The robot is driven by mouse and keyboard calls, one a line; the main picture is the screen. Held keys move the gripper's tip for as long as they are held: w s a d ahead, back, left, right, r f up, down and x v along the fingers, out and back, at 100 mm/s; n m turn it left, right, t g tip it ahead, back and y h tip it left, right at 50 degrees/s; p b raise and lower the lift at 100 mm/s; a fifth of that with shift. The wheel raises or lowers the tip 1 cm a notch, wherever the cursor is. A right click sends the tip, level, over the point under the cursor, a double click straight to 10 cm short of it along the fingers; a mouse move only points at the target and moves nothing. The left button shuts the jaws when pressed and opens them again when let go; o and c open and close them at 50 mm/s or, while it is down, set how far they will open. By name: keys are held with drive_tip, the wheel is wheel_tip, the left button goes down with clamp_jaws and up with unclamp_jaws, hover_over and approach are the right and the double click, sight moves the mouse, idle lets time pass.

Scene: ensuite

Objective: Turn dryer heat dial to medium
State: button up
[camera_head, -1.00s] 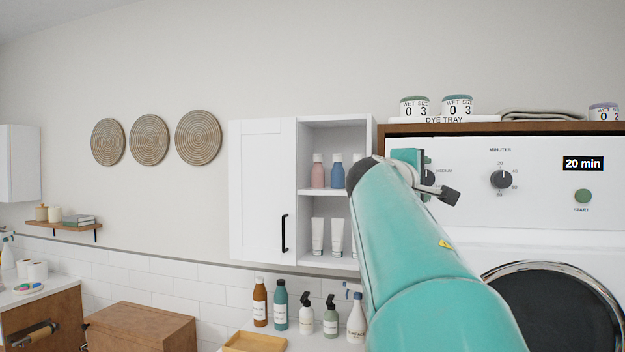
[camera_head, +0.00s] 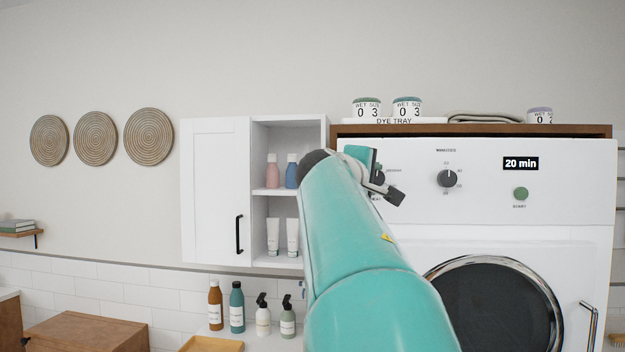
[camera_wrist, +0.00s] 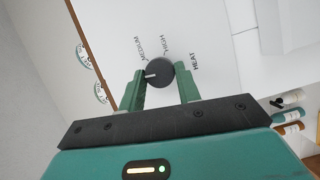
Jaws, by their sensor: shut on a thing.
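The heat dial (camera_wrist: 162,73) is a dark round knob on the dryer's white panel in the wrist view. My gripper (camera_wrist: 161,85) is shut on it, with one green finger on each side. The dial's white pointer mark points left, towards the left finger. The MEDIUM label (camera_wrist: 149,50) is above and left of the dial, and the HIGH label (camera_wrist: 166,45) is above it. In the head view, my gripper (camera_head: 373,172) is at the panel's left end and partly covers the dial (camera_head: 379,178).
The minutes dial (camera_head: 447,178), display (camera_head: 520,163) reading 20 min and green start button (camera_head: 520,193) are to the right on the dryer. An open-sided white cabinet (camera_head: 215,190) stands close left of my arm. Bottles (camera_head: 237,307) stand below it.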

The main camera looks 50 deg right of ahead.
drive_tip(key=m+y, duration=0.1)
drive_tip(key=m, duration=0.1)
drive_tip(key=m+t+y, duration=0.1)
drive_tip(key=m, duration=0.2)
drive_tip(key=m+t+y, duration=0.1)
drive_tip(key=m, duration=0.1)
drive_tip(key=shift+s+r+m+y, duration=0.2)
drive_tip(key=shift+r+m+y, duration=0.1)
drive_tip(key=shift+m, duration=0.1)
idle(0.4)
drive_tip(key=o, duration=0.9)
drive_tip(key=shift+o, duration=0.4)
drive_tip(key=shift+d, duration=0.1)
drive_tip(key=v, duration=1.4)
drive_tip(key=shift+d, duration=0.1)
